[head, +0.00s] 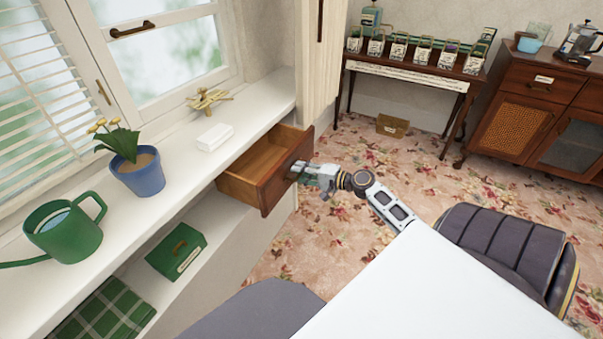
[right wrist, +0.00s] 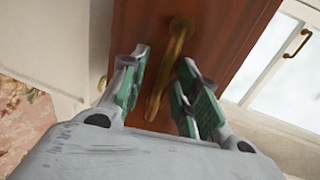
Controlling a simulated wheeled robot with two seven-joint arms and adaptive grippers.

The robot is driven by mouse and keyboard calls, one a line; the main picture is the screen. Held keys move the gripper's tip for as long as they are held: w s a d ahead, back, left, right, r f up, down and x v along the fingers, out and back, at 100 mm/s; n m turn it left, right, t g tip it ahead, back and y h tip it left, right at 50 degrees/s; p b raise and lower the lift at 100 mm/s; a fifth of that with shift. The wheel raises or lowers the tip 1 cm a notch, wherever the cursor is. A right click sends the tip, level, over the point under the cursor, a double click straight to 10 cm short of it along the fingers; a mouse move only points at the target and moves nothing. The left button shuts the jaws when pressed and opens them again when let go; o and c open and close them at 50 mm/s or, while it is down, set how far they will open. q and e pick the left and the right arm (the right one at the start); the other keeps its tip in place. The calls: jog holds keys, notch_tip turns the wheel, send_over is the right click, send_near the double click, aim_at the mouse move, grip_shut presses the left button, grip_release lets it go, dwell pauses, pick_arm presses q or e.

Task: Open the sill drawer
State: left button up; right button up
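The sill drawer (head: 268,190) is a brown wooden drawer under the white window sill. In the head view it stands pulled out, and its visible inside is empty. Its reddish-brown front (right wrist: 215,45) fills the middle of the right wrist view, with a brass bar handle (right wrist: 178,45) on it. My right gripper (head: 303,172) is at the drawer front. In the right wrist view its two green-padded fingers (right wrist: 162,95) are apart, one on each side of the handle's near end, with gaps visible beside the bar. My left gripper is not in view.
On the sill (head: 190,160) stand a green watering can (head: 66,230), a blue plant pot (head: 138,175), a white block (head: 214,137) and a brass ornament (head: 208,98). Floral carpet (head: 330,235) lies clear beyond the drawer.

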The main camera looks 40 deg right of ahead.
jog(key=shift+s, duration=0.15)
jog(key=v, duration=1.1)
jog(key=shift+s+r, duration=0.2)
jog(key=shift+s, duration=0.15)
jog(key=shift+d, duration=0.15)
dwell(0.4)
